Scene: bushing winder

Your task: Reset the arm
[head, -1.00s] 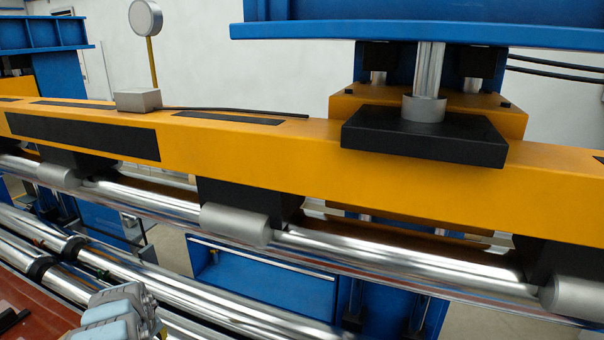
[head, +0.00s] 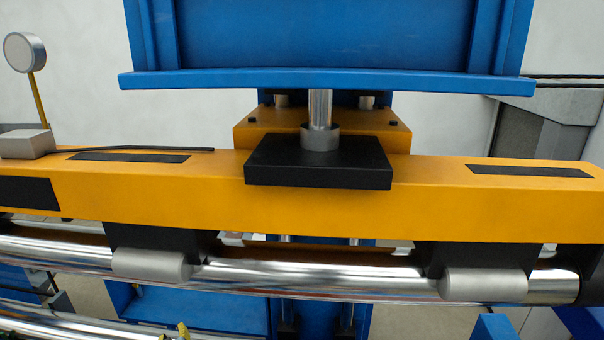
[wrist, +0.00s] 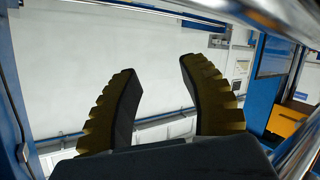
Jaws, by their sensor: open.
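My gripper (wrist: 160,100) shows in the wrist view with its two ridged, yellow-brown and black fingers spread apart. Nothing is between the fingers; a pale wall is seen behind the gap. In the head view the gripper is not clearly seen; only a small yellowish piece shows at the bottom edge, and I cannot tell what it is.
A yellow beam (head: 440,210) crosses the head view with a black block (head: 318,165) under a blue press frame (head: 320,45). Polished rollers (head: 320,276) run below it. A round gauge (head: 22,52) stands at left. In the wrist view, a shiny bar (wrist: 275,20) passes close at the upper right.

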